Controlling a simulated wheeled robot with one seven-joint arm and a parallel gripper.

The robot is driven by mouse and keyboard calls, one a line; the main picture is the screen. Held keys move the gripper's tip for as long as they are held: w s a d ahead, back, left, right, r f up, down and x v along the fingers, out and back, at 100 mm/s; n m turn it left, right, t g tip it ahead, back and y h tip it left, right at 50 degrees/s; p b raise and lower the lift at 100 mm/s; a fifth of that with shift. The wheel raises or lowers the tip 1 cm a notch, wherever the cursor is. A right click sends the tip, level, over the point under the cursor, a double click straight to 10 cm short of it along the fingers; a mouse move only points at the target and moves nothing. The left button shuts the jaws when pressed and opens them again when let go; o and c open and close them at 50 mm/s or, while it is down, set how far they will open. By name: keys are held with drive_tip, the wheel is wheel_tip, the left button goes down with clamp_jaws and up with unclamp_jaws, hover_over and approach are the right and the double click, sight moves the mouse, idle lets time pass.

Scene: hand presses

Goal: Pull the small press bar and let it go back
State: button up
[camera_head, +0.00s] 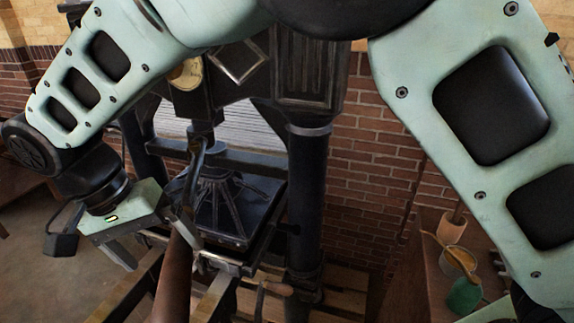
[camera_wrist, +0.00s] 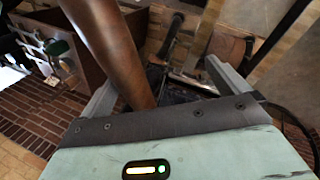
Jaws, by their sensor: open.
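The press bar shows in the head view as a dark metal rod leaving the press spindle, with a thick brown handle (camera_head: 175,278) running toward the camera. The black press (camera_head: 220,205) stands behind it. My gripper (camera_head: 164,250) is open at the handle, with one finger on its left and the other on its right. In the wrist view the handle (camera_wrist: 112,45) passes between the fingers of my gripper (camera_wrist: 165,78), nearer the left finger. I cannot tell whether either finger touches it. Part of the rod is hidden behind my gripper.
A brick wall (camera_head: 350,190) stands behind the press. A wooden table (camera_head: 430,285) at the right holds a cup (camera_head: 452,228) and a green object (camera_head: 464,297). A wooden pallet (camera_head: 345,290) lies at the press foot. Open floor (camera_head: 40,275) shows at left.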

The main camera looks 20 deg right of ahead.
wheel_tip(320, 180, up, 7)
drive_tip(key=s+a+p, duration=0.3)
drive_tip(key=p, duration=0.1)
drive_tip(key=s+r, duration=0.2)
drive_tip(key=s, duration=0.6)
drive_tip(key=s+a+r, duration=0.1)
drive_tip(key=s+r, duration=0.2)
drive_tip(key=s, duration=0.5)
drive_tip(key=shift+s+a+b, duration=0.15)
drive_tip(key=shift+s+b, duration=0.05)
drive_tip(key=shift+b, duration=0.1)
drive_tip(key=w+d+f+n+y+b, duration=0.2)
drive_tip(key=d+f+n+b, duration=0.3)
drive_tip(key=d+f+b, duration=0.5)
drive_tip(key=w+d+f+n+y+b, duration=0.2)
drive_tip(key=d+f+n+b, duration=0.3)
drive_tip(key=d+f+b, duration=0.6)
drive_tip(key=w+d+f, duration=0.1)
drive_tip(key=d+f, duration=0.4)
drive_tip(key=f, duration=0.2)
drive_tip(key=shift+d+f+t, duration=0.3)
drive_tip(key=shift+d, duration=0.05)
